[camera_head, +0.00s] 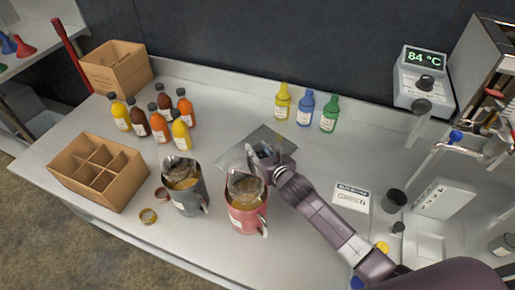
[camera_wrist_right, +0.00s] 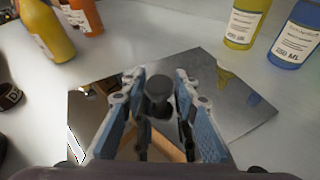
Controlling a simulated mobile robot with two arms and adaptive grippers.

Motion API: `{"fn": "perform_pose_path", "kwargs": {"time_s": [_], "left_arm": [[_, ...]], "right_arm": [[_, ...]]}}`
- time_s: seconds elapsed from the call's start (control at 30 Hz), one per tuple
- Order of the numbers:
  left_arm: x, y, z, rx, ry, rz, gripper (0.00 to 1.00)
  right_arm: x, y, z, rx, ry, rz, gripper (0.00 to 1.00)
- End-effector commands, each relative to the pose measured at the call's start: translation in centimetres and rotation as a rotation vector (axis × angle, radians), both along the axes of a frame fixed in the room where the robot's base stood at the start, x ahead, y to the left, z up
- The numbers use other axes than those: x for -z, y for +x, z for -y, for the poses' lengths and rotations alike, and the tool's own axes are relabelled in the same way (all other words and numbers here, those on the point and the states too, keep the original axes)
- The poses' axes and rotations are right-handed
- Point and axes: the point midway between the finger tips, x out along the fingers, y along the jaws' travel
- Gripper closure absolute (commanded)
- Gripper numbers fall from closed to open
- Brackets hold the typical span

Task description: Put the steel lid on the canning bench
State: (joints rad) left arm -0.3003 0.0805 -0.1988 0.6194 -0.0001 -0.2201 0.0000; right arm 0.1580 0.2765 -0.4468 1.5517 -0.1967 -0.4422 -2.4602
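The steel lid (camera_head: 232,157) is a flat, mirror-like square plate with a dark round knob. It appears to lie flat on the pale bench (camera_head: 300,247), behind the grey and pink jugs. In the right wrist view the lid (camera_wrist_right: 225,112) fills the middle and its knob (camera_wrist_right: 158,94) stands between my fingers. My right gripper (camera_head: 263,153) is over the lid; in its wrist view the gripper (camera_wrist_right: 159,85) is open, with a finger on each side of the knob and narrow gaps showing. In the head view the gripper hides part of the lid. My left gripper is not in view.
The grey jug (camera_head: 188,198) and pink jug (camera_head: 246,215) stand close in front of the lid. Yellow, blue and green bottles (camera_head: 308,107) stand behind it. Several syrup bottles (camera_head: 159,125) and a divided carton (camera_head: 123,185) are left. A meter (camera_head: 421,80) reads 84 °C.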

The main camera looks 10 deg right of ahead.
Motion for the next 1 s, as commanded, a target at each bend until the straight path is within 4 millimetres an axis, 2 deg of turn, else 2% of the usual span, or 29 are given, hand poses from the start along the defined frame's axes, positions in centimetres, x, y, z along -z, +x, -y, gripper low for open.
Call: {"fn": "perform_pose_path", "kwargs": {"time_s": [0.1, 0.37, 0.47, 0.57, 1.0], "left_arm": [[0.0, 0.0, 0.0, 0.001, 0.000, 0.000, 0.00], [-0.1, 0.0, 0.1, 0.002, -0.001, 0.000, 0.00], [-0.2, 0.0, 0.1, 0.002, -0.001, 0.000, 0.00], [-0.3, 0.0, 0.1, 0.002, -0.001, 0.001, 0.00], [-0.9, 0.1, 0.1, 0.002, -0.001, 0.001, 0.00]], "right_arm": [[0.0, 0.0, 0.0, 0.000, 0.000, 0.000, 0.60], [-0.2, 0.0, 0.0, 0.000, 0.000, 0.001, 0.60], [-0.3, -0.6, 0.1, 0.000, -0.001, 0.000, 0.60], [-0.8, -1.7, 0.3, -0.001, -0.001, 0.000, 0.60], [-3.8, -9.3, 1.8, -0.001, -0.001, -0.001, 0.60]]}}
